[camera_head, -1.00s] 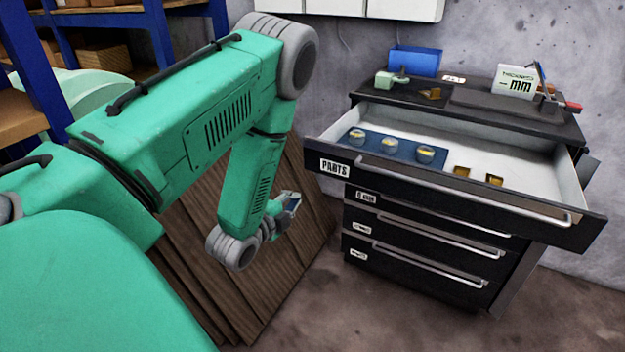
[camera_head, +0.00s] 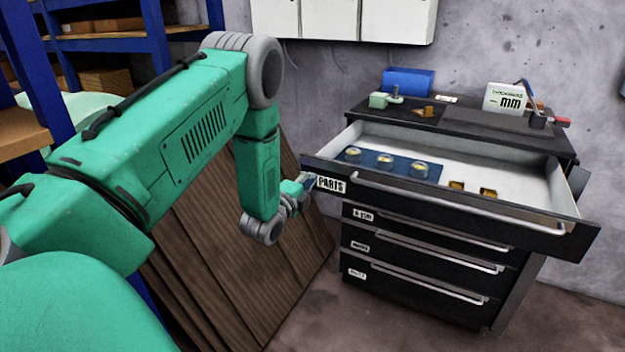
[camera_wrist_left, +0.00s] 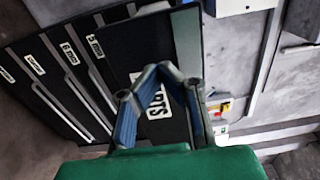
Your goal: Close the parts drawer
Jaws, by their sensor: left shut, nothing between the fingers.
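The parts drawer (camera_head: 480,203) is the top drawer of a black cabinet and stands pulled out. Its front carries a PARTS label at its left end and a long silver handle. Inside are a blue mat (camera_head: 385,166) with several round pieces and two small brass pieces (camera_head: 472,187). My left gripper (camera_head: 309,181) is at the left end of the drawer front, beside the label; I cannot tell whether it touches. In the left wrist view the shut, empty fingers (camera_wrist_left: 158,72) lie in front of the PARTS label (camera_wrist_left: 155,102). My right gripper is not in view.
Lower drawers (camera_head: 425,262) of the cabinet are shut. A blue bin (camera_head: 408,82) and a gauge marked mm (camera_head: 505,98) stand on the cabinet top. Brown boards (camera_head: 235,250) lean left of the cabinet. Blue shelving (camera_head: 155,40) stands at the far left.

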